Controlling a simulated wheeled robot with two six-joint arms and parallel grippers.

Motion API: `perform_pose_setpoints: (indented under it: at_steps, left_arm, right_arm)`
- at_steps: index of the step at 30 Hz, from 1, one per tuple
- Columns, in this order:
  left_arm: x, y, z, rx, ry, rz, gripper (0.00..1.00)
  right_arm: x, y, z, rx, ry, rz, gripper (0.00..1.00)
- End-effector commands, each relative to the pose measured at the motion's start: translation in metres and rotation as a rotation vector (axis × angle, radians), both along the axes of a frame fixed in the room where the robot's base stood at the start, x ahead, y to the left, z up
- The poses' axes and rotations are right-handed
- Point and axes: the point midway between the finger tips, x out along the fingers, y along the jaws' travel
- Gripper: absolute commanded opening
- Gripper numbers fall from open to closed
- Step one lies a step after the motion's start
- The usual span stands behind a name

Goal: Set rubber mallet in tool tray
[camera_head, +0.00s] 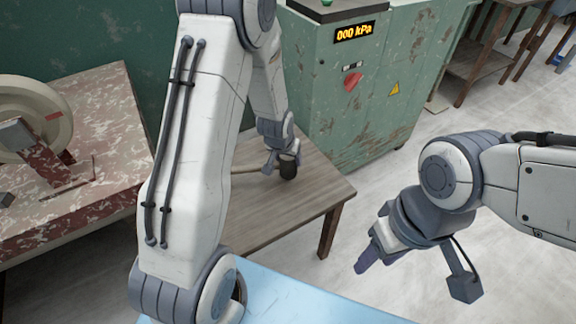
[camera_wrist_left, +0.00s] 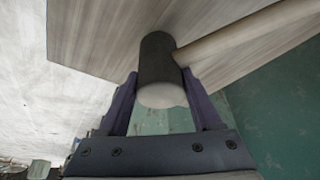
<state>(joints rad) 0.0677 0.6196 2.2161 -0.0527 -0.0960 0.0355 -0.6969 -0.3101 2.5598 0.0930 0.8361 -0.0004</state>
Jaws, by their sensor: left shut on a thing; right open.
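The rubber mallet has a dark cylindrical head (camera_head: 289,168) and a pale wooden handle (camera_head: 246,167). My left gripper (camera_head: 278,163) is shut on the mallet head, over the wooden table. In the left wrist view, the fingers of the left gripper (camera_wrist_left: 158,88) grip the sides of the dark mallet head (camera_wrist_left: 157,58), and the handle (camera_wrist_left: 235,36) runs off to the upper right. I cannot tell whether the mallet touches the table. My right gripper (camera_head: 364,264) is open, empty and out over the floor. I cannot make out a tool tray in either view.
The wooden table (camera_head: 325,190) has bare top around the mallet. A green cabinet (camera_head: 350,110) with a lit display stands behind it. A worn red bench (camera_head: 100,185) with a wheel (camera_head: 45,100) is at left. A light-blue surface (camera_head: 290,300) lies in front.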

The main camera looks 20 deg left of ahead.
Motion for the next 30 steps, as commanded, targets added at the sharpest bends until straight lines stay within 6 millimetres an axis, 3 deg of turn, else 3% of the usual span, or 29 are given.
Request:
perform_pose_setpoints:
  at_steps: [1,4,15,16,18,30]
  left_arm:
    - [0.0,0.0,-0.012,0.0,0.002,0.0,0.0]
    - [0.0,0.0,-0.023,0.0,0.0,-0.001,0.0]
    - [0.001,0.0,-0.026,0.0,-0.002,-0.001,0.0]
    - [0.0,0.0,-0.025,0.0,-0.001,-0.001,0.77]
    - [0.0,0.0,-0.025,0.0,0.0,-0.001,0.96]
    - [-0.001,-0.001,-0.017,0.0,-0.002,-0.001,0.96]
  right_arm:
    - [0.0,0.0,-0.005,0.0,0.0,0.0,0.5]
    - [0.0,0.0,-0.008,0.0,0.0,0.0,0.5]
    - [0.0,0.0,-0.01,0.0,0.0,0.0,0.5]
    - [0.0,0.0,-0.009,0.0,0.0,0.0,0.5]
    - [0.0,0.0,-0.008,0.0,0.0,0.0,0.5]
    - [0.0,0.0,-0.004,0.0,0.0,0.0,0.5]
